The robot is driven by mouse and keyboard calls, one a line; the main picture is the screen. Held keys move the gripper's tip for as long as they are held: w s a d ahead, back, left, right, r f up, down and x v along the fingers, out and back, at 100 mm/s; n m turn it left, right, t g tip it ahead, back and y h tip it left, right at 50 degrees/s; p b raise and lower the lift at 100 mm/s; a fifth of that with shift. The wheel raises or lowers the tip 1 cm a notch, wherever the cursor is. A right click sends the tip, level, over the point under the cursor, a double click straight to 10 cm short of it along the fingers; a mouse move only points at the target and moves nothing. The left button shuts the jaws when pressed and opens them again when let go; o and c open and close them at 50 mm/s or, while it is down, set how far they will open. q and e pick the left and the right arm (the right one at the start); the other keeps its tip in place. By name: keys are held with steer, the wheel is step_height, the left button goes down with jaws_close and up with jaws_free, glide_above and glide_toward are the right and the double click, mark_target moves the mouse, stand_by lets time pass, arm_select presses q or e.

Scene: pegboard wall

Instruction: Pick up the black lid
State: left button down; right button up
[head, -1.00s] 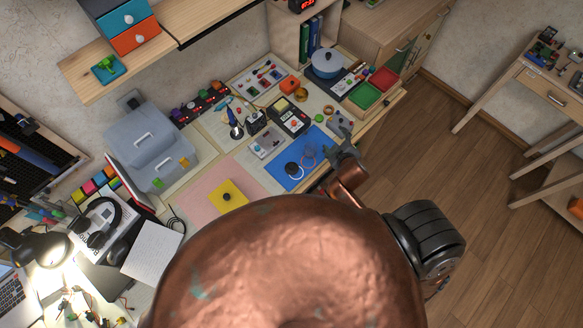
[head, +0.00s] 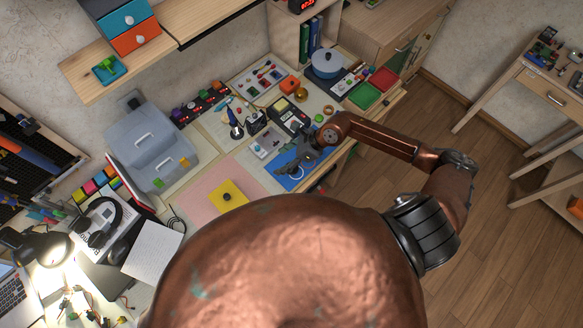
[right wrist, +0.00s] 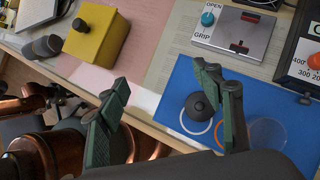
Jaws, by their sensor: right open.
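The black lid (right wrist: 200,106) is a small dark round piece with a knob, lying on the blue mat (right wrist: 275,85) in the right wrist view. In the head view my right gripper covers it. My right gripper (head: 294,163) is over the blue mat in the head view. In the right wrist view its two green-grey fingers (right wrist: 160,80) are wide apart and nothing is held between them. The right finger is close beside the lid, in front of the mat. I do not see my left gripper.
A white ring and an orange ring (right wrist: 219,132) lie by the lid, with a clear round piece (right wrist: 267,134) to the right. A yellow box with a black knob (right wrist: 100,40) is at left. A grey panel (right wrist: 238,30) stands behind the mat.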

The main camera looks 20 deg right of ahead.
steer(key=d+f+h, duration=0.1)
steer(key=d, duration=0.1)
steer(key=d+f+n+h, duration=0.1)
steer(key=d, duration=0.2)
steer(key=d+f+g+h, duration=0.1)
steer(key=d+f, duration=0.1)
steer(key=shift+s+d+f+n, duration=0.1)
steer(key=shift+s+d+n, duration=0.05)
steer(key=shift+s+n, duration=0.15)
steer(key=p+x, duration=0.1)
steer(key=x, duration=0.6)
steer(key=shift+s, duration=0.1)
steer(key=c, duration=0.9)
